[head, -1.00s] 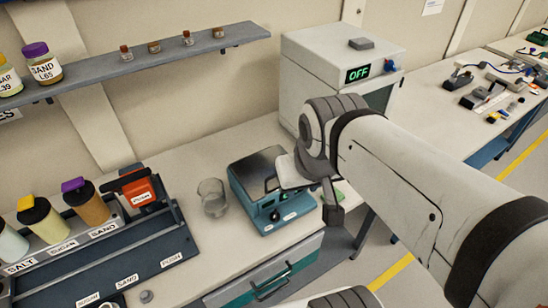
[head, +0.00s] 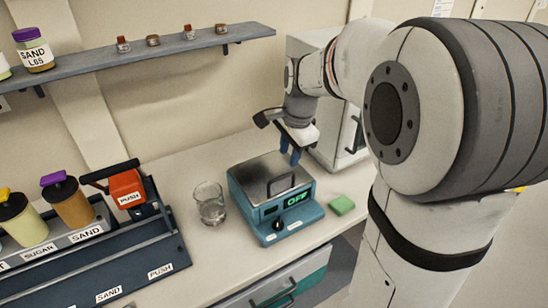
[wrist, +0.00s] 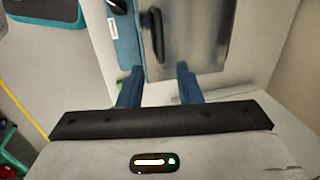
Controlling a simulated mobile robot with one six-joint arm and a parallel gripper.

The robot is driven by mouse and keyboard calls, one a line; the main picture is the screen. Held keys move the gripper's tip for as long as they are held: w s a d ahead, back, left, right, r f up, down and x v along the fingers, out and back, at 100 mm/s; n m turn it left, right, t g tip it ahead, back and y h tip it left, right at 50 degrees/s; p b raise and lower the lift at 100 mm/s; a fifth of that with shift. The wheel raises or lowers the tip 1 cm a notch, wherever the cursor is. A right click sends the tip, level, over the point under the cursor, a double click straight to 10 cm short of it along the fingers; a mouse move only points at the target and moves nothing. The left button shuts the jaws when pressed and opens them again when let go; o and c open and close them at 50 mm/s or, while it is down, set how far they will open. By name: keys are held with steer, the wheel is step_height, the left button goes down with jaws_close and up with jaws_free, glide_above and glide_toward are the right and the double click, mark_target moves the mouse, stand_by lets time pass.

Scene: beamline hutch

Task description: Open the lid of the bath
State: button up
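The bath (head: 265,222) is a teal box on the bench with a display reading OFF and a dark knob. Its steel lid (head: 262,170) lies shut on top, with a dark bar handle (head: 281,181) near the right edge. In the wrist view the lid (wrist: 200,45) and handle (wrist: 156,36) are at the top. My gripper (head: 291,158) is near the lid's right rear side in the head view. In the wrist view its blue fingers (wrist: 158,72) are apart and empty, one each side of the handle's line. The handle lies beyond the tips; I see no contact.
A glass beaker (head: 210,204) stands just left of the bath. A green block (head: 341,204) lies to its right. A white cabinet (head: 345,145) stands behind right. A dispenser rack (head: 150,245) is at the left, and a shelf (head: 150,55) with small jars hangs above.

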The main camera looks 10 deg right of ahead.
mark_target(285, 175)
steer(key=f, duration=0.2)
steer(key=w+f, duration=0.1)
steer(key=f, duration=0.4)
steer(key=shift+w+a+f+p, duration=0.2)
steer(key=shift+w+f+p, duration=0.1)
steer(key=shift+p, duration=0.05)
steer(key=shift+c, duration=0.2)
jaws_close()
steer(key=shift+r, duration=0.1)
